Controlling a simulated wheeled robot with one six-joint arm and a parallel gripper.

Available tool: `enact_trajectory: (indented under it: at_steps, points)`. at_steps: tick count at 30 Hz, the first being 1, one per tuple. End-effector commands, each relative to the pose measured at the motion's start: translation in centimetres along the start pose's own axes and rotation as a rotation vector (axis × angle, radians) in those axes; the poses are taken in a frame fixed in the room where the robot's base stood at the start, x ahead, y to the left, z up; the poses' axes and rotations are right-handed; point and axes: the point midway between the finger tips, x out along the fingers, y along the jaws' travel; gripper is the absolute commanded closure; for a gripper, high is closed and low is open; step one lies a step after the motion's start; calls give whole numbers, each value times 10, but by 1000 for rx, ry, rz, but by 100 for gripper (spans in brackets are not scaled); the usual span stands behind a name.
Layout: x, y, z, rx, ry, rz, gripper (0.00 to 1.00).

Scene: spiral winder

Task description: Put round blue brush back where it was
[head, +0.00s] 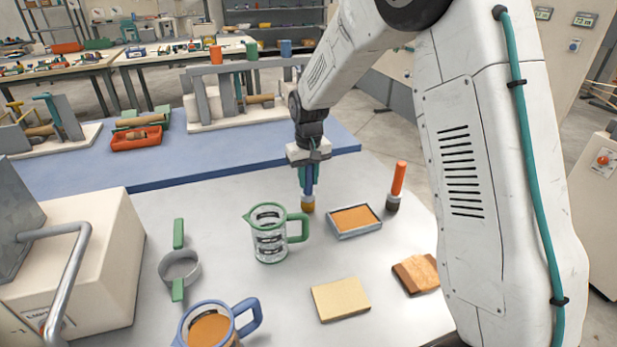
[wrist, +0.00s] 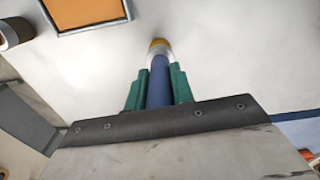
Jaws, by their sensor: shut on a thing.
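The round blue brush (head: 309,190) is in my gripper (head: 307,174), pointing straight down with its yellow-brown tip lowest. The wrist view shows its blue handle (wrist: 159,85) between the two green fingers of my gripper (wrist: 159,90), which are shut on it. The tip is over the pale tabletop, just left of a shallow tray (head: 345,236) of orange material. I cannot tell whether the tip touches the table. An orange-handled brush (head: 398,180) stands upright on its dark end, behind and right of the tray.
A glass jug (head: 270,240) with a green handle is close in front, left of the brush. A strainer (head: 180,268), blue mug (head: 243,320), yellow block (head: 340,298) and wooden block (head: 415,273) lie nearer. A grey rack (head: 200,105) stands behind on the blue surface (head: 100,175).

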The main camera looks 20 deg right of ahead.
Motion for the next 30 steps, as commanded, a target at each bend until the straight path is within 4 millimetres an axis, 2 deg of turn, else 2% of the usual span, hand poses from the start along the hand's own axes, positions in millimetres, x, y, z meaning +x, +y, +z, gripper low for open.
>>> enact_trajectory:
  at_steps: [10,11,13,23,26,30]
  points:
    - [4,0,0,0,1,0,99]
    - [4,0,0,0,1,0,73]
    - [4,0,0,0,1,0,54]
    - [1,0,0,0,2,0,54]
    - [-9,0,0,0,3,0,54]
    - [-35,0,-1,0,6,0,54]
